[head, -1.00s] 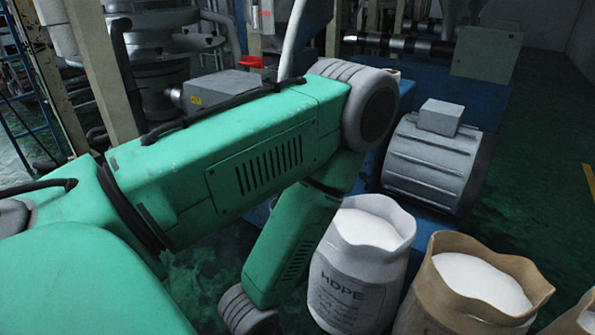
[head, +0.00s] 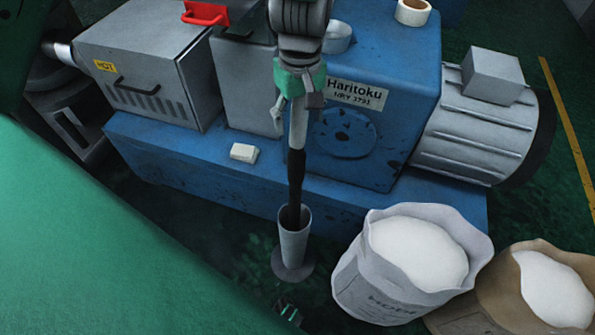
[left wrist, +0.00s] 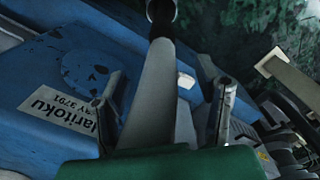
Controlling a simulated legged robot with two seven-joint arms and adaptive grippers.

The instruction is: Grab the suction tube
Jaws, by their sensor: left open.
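The suction tube (head: 297,135) is a pale pipe with a black lower length. It stands nearly upright, its lower end in a grey cup-shaped holder (head: 294,243) on the floor. My left gripper (head: 297,112) is open at the tube's pale upper part, below my wrist. In the left wrist view the tube (left wrist: 153,95) runs between the two spread fingers of the left gripper (left wrist: 165,105), with gaps on both sides. The tube's top is hidden behind my wrist in the head view.
A blue machine (head: 400,110) with a grey motor (head: 475,130) and a grey box marked HOT (head: 150,70) stands close behind. A white HDPE sack (head: 375,285) and a brown sack (head: 490,310) of white granules stand at lower right. My green arm fills the lower left.

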